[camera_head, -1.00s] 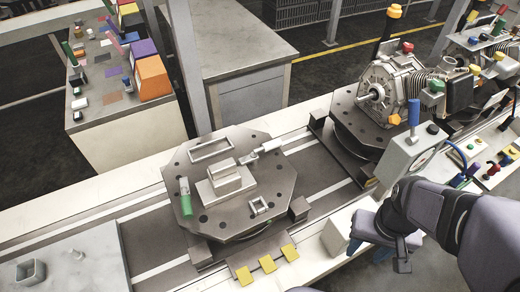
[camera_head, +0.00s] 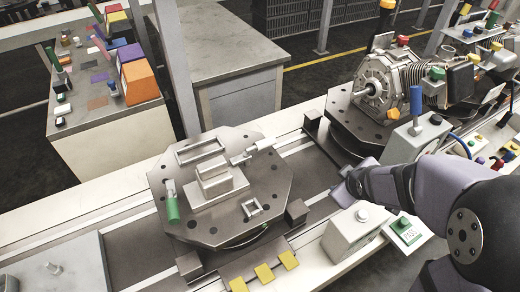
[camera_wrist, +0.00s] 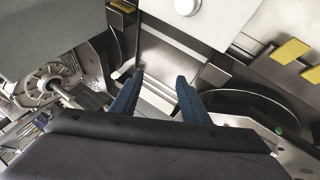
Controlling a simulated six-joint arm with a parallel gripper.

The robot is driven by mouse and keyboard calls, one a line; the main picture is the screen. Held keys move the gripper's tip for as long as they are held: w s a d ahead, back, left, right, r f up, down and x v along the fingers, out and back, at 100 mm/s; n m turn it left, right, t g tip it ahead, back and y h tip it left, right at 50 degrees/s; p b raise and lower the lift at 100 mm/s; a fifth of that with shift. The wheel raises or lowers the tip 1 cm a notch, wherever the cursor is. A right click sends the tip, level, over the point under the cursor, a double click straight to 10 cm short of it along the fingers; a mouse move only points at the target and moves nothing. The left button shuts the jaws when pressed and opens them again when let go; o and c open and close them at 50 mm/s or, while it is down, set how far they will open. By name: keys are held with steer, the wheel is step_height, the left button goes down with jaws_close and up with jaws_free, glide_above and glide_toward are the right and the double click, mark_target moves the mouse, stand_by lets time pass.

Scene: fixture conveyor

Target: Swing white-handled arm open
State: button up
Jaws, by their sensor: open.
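The white-handled arm (camera_head: 258,147) lies at the back right edge of the octagonal fixture plate (camera_head: 215,232) in the head view, its pale handle slanting up to the right. A green-handled arm (camera_head: 172,203) is at the plate's left edge. A grey block (camera_head: 214,180) sits mid-plate. My gripper (camera_head: 343,192) is to the right of the plate, over the conveyor, apart from the white handle and partly hidden by my arm. In the wrist view its two blue fingers (camera_wrist: 160,97) are spread with nothing between them. I cannot make out the white handle there.
An engine (camera_head: 388,85) stands on a second plate at the back right. A grey box with a blue lever (camera_head: 415,140) and a box with a white button (camera_head: 355,232) flank my arm. Yellow tabs (camera_head: 264,272) line the front. The conveyor between the plates is mostly clear.

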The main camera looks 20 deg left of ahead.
mark_target(268, 145)
steer(key=w+a+n+t+y+b, duration=0.1)
steer(key=w+a+n+y+b, duration=0.1)
steer(key=a+n, duration=0.3)
steer(key=w+a+n+t+y+b, duration=0.1)
steer(key=w+a+n+y+b, duration=0.2)
steer(key=a, duration=0.6)
steer(key=w+a+f+n+t+y+b, duration=0.1)
steer(key=w+a+n+y+b, duration=0.1)
steer(key=a+n, duration=0.5)
steer(key=shift+w+a+f+t+y+b, duration=0.1)
steer(key=shift+w+a+t+y+b, duration=0.1)
steer(key=shift+y+b, duration=0.3)
steer(key=shift+w+a+t+y+b, duration=0.1)
steer(key=shift+w+y+b, duration=0.1)
steer(key=shift+y, duration=0.5)
steer(key=shift+s+a+r+n+y, duration=0.1)
steer(key=shift+a+r+n+y, duration=0.2)
steer(key=shift+a, duration=0.2)
steer(key=shift+p+x, duration=1.1)
steer(key=shift+x, duration=2.5)
steer(key=shift+f, duration=0.1)
jaws_close()
